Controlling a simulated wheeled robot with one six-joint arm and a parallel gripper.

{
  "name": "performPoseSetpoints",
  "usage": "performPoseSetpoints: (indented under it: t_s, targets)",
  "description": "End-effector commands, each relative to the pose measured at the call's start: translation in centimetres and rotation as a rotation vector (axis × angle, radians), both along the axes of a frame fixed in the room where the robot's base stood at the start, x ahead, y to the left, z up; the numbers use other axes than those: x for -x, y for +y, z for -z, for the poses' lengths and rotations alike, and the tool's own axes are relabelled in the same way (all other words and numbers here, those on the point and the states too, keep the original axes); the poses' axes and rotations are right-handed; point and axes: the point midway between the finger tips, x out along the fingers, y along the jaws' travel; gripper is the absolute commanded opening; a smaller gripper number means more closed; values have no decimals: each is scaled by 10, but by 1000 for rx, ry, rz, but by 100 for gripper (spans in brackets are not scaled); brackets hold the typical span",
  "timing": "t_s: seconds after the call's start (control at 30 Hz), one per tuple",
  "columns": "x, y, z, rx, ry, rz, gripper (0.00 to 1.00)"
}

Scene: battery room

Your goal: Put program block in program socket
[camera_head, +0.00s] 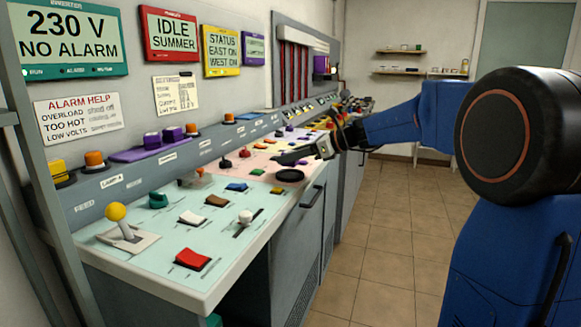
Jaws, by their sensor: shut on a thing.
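My gripper (290,157) reaches in from the right over the pink part of the desk, above a round black dish (290,175). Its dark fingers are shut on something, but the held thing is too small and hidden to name. Purple blocks (152,139) stand on a purple tray (140,154) on the ledge at the back left. Another purple block-like thing (321,66) is on the upright panel at the far end. I cannot tell which of these is the program block or the program socket.
The desk carries a yellow-knobbed lever (116,212), a red rocker (192,259), a white-knobbed slider (245,217) and several other controls. Screens and notes hang on the wall behind. The tiled floor (385,225) to the right is clear.

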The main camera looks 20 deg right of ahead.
Motion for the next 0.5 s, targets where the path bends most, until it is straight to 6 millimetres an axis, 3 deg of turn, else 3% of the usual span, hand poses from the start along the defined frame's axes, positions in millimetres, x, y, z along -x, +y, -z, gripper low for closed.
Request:
performPoseSetpoints:
  t_s: [0.23,0.5]
  targets:
    - [0,0,31,-1,3,0,14]
    - [0,0,33,1,1,0,14]
